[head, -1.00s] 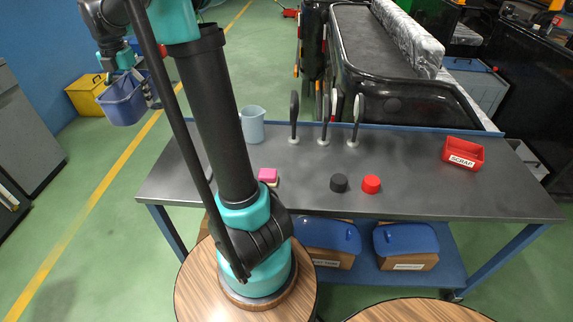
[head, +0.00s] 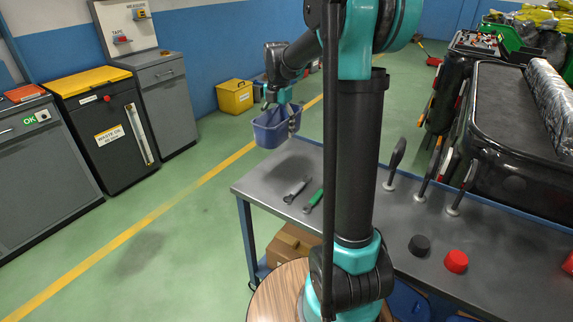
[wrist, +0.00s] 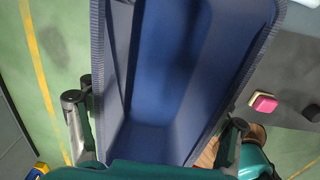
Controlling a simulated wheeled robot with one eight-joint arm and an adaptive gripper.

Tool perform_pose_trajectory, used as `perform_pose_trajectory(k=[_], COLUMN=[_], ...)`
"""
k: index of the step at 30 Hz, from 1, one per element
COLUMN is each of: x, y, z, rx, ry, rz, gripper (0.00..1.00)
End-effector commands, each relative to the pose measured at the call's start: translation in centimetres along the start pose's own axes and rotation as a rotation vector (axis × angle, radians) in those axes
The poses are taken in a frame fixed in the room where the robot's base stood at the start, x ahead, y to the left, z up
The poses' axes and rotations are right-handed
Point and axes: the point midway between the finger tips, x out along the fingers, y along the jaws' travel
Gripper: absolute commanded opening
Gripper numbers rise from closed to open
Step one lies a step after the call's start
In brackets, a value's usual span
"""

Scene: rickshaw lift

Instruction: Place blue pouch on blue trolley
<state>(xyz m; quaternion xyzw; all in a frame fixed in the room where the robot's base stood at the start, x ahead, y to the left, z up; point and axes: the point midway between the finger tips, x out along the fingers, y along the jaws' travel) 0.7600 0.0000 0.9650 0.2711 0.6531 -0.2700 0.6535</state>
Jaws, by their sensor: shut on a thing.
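The blue pouch (head: 270,130), an open-topped bin shape, is held in the air by my gripper (head: 279,108), beyond the far-left corner of the grey-topped bench. In the wrist view the pouch (wrist: 165,70) fills the middle and looks empty inside. My gripper's fingers (wrist: 153,125) are on either side of its walls, shut on it. The bench has a blue frame (head: 246,235) and a grey top (head: 255,183); I cannot tell whether it is the blue trolley. No other blue trolley shows clearly.
Two wrenches, one grey (head: 296,190) and one green-handled (head: 313,200), lie on the bench. A black knob (head: 419,245) and a red knob (head: 456,261) sit to the right. A yellow bin (head: 235,97) and grey cabinets (head: 165,100) stand at the left. Green floor between is clear.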

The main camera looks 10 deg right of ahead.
Motion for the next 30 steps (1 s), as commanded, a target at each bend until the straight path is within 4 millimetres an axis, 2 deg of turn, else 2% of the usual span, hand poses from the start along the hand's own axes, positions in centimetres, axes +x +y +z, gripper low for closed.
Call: perform_pose_trajectory(k=[1,6,12,20,27,30], x=[1.4,5.5,9.4,11.3,14.3,14.7], y=[0.0,0.0,0.0,0.0,0.0,0.0], z=[0.0,0.0,0.0,0.0,0.0,0.0], rx=[0.0,0.0,0.0,0.0,0.0,0.0], ry=[0.0,0.0,0.0,0.0,0.0,0.0], rz=[0.0,0.0,0.0,0.0,0.0,0.0], gripper=[0.48,0.48,0.48,0.48,0.48,0.48])
